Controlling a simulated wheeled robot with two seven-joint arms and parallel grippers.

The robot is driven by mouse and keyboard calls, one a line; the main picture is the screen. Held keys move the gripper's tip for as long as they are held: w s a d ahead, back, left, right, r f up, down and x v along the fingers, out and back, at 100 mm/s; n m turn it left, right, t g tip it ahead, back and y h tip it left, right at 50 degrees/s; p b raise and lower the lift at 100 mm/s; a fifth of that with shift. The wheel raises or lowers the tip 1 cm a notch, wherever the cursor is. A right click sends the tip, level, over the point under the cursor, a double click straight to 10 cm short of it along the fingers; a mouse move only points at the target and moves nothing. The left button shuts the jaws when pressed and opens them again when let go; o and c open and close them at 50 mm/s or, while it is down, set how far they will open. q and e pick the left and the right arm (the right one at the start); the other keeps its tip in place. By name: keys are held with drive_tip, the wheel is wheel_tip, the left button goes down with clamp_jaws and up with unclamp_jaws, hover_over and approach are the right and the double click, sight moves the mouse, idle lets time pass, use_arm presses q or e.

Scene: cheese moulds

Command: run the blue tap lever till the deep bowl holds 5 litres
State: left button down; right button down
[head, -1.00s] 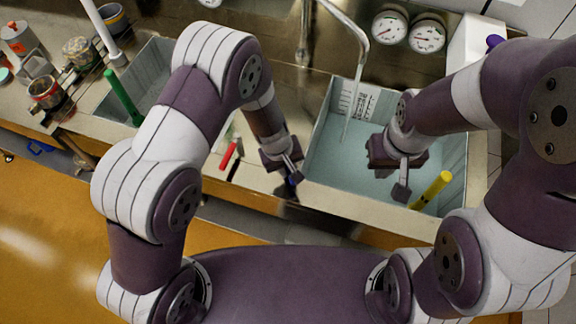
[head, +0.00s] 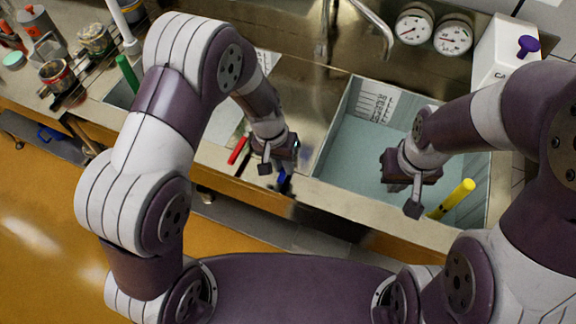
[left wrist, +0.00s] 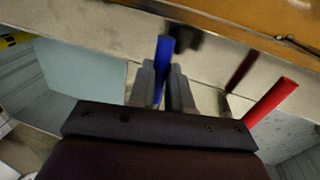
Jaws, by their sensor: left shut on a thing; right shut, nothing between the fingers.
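The deep bowl (head: 330,170) is the square basin at centre right in the head view, with pale water and a printed scale (head: 372,103) on its back wall. I cannot read the level. The tap spout (head: 372,22) hangs above it, with no stream visible. My left gripper (head: 275,172) is shut on the blue tap lever (head: 285,184) at the counter's front edge. In the left wrist view the blue lever (left wrist: 164,62) stands between the fingers (left wrist: 164,85). My right gripper (head: 408,195) is shut and empty above the bowl's right front part.
A red lever (head: 237,150) is left of the blue one, and a yellow handle (head: 457,198) is at the bowl's front right. A green handle (head: 127,73) marks the left basin. Two gauges (head: 432,32) and a white box with a purple knob (head: 527,46) are behind.

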use_arm(q)
drive_tip(key=shift+w+a+m, duration=0.1)
drive_tip(key=shift+a+m, duration=0.1)
drive_tip(key=shift+m, duration=0.1)
idle(0.4)
drive_tip(key=c, duration=1.1)
unclamp_jaws()
drive_tip(key=shift+o, duration=0.2)
drive_tip(key=shift+a, duration=0.1)
wheel_tip(320, 180, up, 12)
drive_tip(key=a+b, duration=0.2)
drive_tip(key=shift+w+a+r, duration=0.2)
drive_tip(key=shift+w+r, duration=0.05)
drive_tip(key=shift+w, duration=0.1)
